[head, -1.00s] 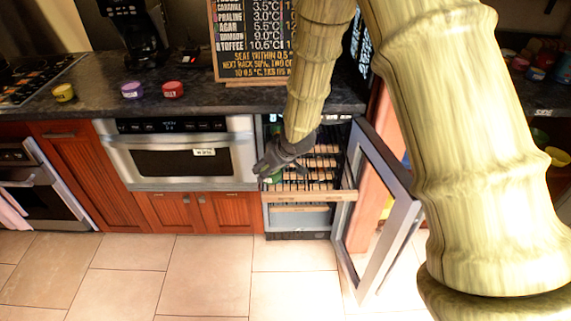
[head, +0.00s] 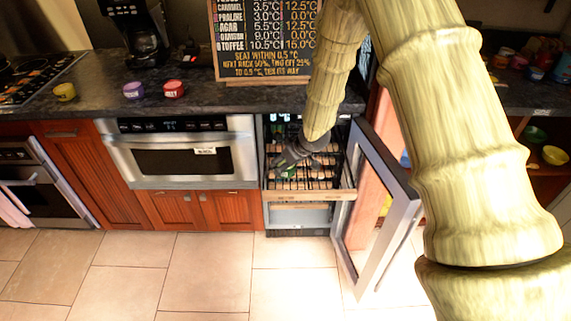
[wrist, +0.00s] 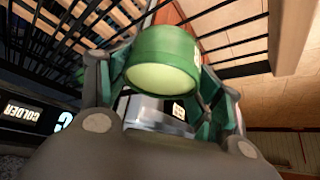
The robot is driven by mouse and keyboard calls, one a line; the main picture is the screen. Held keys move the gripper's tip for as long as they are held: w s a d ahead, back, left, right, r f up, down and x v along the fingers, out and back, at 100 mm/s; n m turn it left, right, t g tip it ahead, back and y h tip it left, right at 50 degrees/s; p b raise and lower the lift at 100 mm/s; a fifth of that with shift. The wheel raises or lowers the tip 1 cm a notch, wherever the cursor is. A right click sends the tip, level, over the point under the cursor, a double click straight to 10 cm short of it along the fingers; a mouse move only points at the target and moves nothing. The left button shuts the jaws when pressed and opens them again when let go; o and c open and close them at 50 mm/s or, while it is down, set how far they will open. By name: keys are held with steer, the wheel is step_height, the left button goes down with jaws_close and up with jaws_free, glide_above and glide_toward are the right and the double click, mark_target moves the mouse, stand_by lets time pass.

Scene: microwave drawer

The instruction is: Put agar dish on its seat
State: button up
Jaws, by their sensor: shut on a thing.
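The green agar dish (wrist: 163,58) is held between the fingers of my gripper (wrist: 165,85) in the wrist view, its pale round face toward the camera. In the head view my gripper (head: 281,164) is inside the open cooler (head: 268,215), over its pulled-out wooden-fronted rack (head: 310,196). The dish is mostly hidden there by the fingers. Dark rack wires (wrist: 90,25) show around the dish in the wrist view. I cannot tell whether the dish touches a rack, and its seat cannot be made out.
The cooler's glass door (head: 378,210) stands open at the right. A chalkboard (head: 265,40) with temperatures stands on the counter. A yellow dish (head: 65,92), a purple dish (head: 134,90) and a red dish (head: 173,88) sit on the counter. The floor in front is clear.

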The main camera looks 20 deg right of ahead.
steer(key=shift+f, duration=0.35)
steer(key=shift+f, duration=0.15)
steer(key=o, duration=1.2)
steer(key=v, duration=1.2)
